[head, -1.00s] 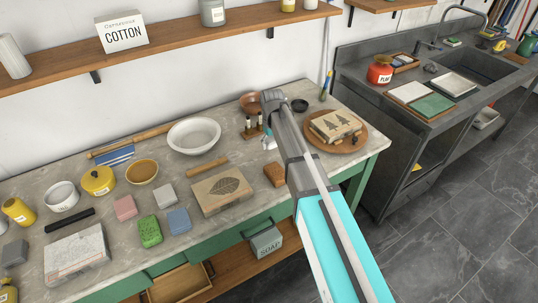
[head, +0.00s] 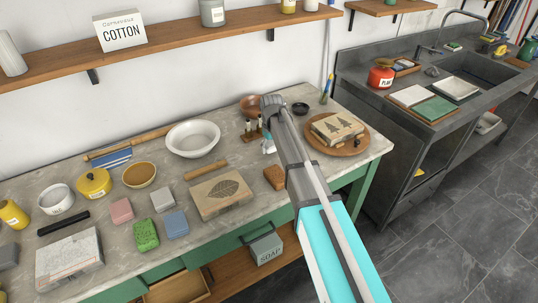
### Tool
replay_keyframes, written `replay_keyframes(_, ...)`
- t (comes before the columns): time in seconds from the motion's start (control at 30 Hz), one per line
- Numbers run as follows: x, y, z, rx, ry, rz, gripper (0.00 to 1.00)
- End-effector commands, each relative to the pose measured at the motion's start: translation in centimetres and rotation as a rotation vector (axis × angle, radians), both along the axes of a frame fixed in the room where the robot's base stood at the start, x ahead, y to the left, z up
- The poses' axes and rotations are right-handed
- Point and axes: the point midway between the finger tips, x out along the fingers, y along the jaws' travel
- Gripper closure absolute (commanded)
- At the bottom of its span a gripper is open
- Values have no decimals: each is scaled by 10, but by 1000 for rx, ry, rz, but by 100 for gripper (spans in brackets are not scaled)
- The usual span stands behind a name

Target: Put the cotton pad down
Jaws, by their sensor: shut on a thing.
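My gripper (head: 267,146) hangs at the end of my arm over the back right part of the stone-topped bench (head: 231,153). It is small in view and partly hidden by my own wrist. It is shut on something. A small pale patch shows at its tips, but I cannot make out the cotton pad's shape or whether it touches the bench. Small dark-topped bottles in a wooden holder (head: 251,135) stand just left of the gripper.
A round wooden board with a tree-print block (head: 336,127) lies right of the gripper. A small black bowl (head: 300,108) and a copper bowl (head: 250,103) stand behind. A white basin (head: 193,139), leaf block (head: 221,195) and brown block (head: 274,177) are nearby.

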Motion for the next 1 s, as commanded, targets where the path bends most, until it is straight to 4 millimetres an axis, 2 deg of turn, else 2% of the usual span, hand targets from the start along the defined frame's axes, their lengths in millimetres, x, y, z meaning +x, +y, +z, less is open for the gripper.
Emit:
replay_keyframes(0.1, -1, 0, -15, 0, 0, 0, 60)
replay_keyframes(0.3, -1, 0, -28, 0, 0, 0, 60)
replay_keyframes(0.9, -1, -1, -33, 0, 0, -1, 60)
replay_keyframes(0.93, -1, -1, -32, 0, 0, -1, 16)
replay_keyframes(1.0, -1, -1, -31, 0, 0, -1, 3)
